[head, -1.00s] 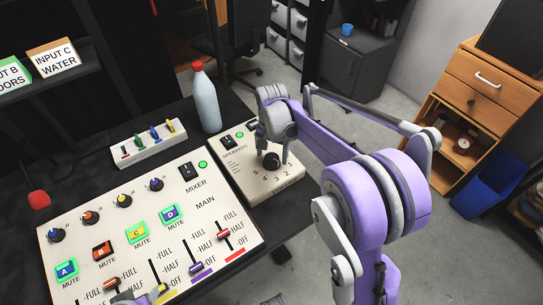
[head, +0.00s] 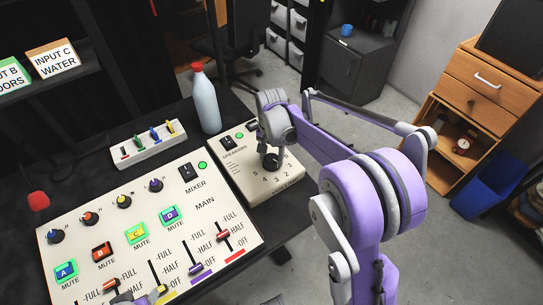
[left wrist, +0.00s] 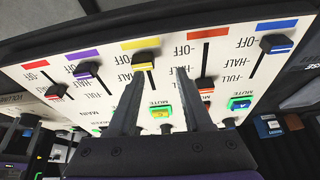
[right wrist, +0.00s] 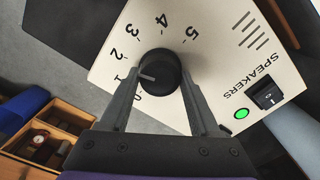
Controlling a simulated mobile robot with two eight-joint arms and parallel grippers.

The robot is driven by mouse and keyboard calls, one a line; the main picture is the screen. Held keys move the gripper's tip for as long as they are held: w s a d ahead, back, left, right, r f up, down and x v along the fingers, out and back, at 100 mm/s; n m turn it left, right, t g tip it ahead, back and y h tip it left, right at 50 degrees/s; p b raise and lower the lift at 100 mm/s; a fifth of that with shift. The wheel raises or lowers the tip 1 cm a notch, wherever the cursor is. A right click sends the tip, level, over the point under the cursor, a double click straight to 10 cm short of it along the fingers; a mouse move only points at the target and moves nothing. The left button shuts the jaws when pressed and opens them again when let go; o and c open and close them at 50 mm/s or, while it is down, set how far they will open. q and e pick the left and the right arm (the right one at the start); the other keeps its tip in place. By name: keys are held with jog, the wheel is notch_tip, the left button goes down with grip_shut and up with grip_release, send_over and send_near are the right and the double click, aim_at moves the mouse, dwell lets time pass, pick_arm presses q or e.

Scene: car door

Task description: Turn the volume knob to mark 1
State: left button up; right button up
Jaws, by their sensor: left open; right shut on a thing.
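The black volume knob (right wrist: 160,72) is on the cream speaker box (head: 228,170), with marks 0 to 5 around it. In the right wrist view its white pointer line (right wrist: 147,77) points left, roughly toward mark 1 (right wrist: 118,78). My right gripper (right wrist: 158,80) is shut on the knob, one finger on each side. In the head view it covers part of the knob (head: 271,161) from above. My left gripper (left wrist: 157,75) is open over the mixer panel, its fingers around the yellow slider's track. It shows only partly at the head view's bottom edge (head: 138,298).
The mixer panel (head: 75,235) with sliders, knobs and mute buttons lies left of the speaker box. A white bottle (head: 206,103) and a small block with coloured switches (head: 146,154) stand behind. A green light (right wrist: 241,113) is beside the speakers' power switch (right wrist: 267,95).

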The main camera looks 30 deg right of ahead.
jog(key=shift+n, duration=0.4)
jog(key=n, duration=0.2)
jog(key=shift+n, duration=0.3)
pick_arm(q)
jog(key=shift+f, duration=0.1)
pick_arm(e)
jog(key=shift+n, duration=1.8)
jog(key=o, duration=1.4)
jog(key=shift+c, duration=0.2)
